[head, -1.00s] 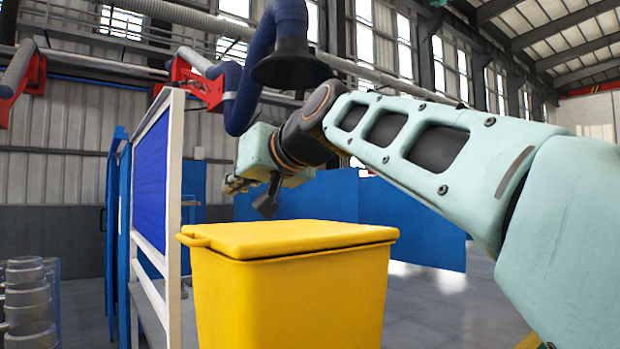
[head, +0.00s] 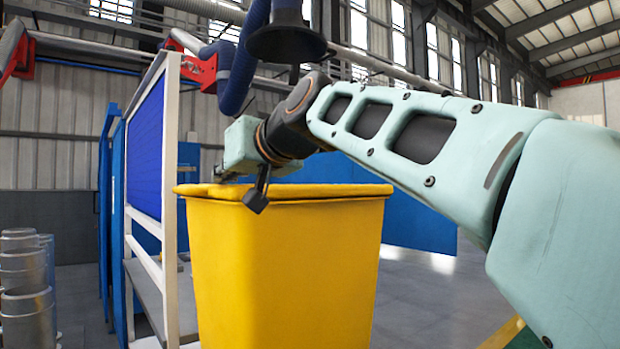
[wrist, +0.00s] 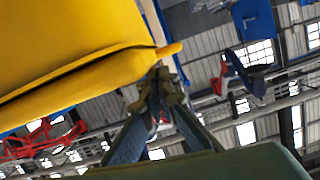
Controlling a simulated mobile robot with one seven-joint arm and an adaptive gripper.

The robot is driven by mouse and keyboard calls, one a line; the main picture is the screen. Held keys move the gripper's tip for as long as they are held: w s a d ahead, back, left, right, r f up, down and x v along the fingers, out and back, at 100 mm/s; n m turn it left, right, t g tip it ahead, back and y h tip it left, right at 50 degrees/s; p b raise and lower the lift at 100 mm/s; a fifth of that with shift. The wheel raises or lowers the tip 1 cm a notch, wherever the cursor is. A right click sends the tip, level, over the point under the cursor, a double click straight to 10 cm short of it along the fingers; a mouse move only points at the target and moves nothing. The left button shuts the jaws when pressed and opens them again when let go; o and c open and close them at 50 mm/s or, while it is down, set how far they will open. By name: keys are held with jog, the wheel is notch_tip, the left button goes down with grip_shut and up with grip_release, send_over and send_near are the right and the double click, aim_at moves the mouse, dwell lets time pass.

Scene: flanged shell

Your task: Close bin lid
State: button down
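The yellow bin (head: 285,270) stands upright in the middle of the head view. Its yellow lid (head: 330,190) lies across the top, nearly level with the rim, seen almost edge-on. My gripper sits behind the lid's left part in the head view, its fingers mostly hidden. In the wrist view, my gripper (wrist: 160,85) has its fingers drawn together at the tips, with nothing visible between them. The tips are close to the yellow lip at the lid's corner (wrist: 168,50); I cannot tell whether they touch. A dark seam runs between lid and bin (wrist: 60,30) there.
A blue panel in a white frame (head: 171,200) stands close to the bin's left. Metal cylinders (head: 25,280) are stacked at far left. A dark extraction hood (head: 285,42) hangs above my arm. Blue partitions (head: 420,215) stand behind; floor at right is clear.

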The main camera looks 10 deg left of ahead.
jog(key=shift+w+f, duration=0.1)
jog(key=shift+f, duration=0.65)
notch_tip(320, 180, up, 11)
jog(key=shift+r, duration=0.15)
dwell(0.4)
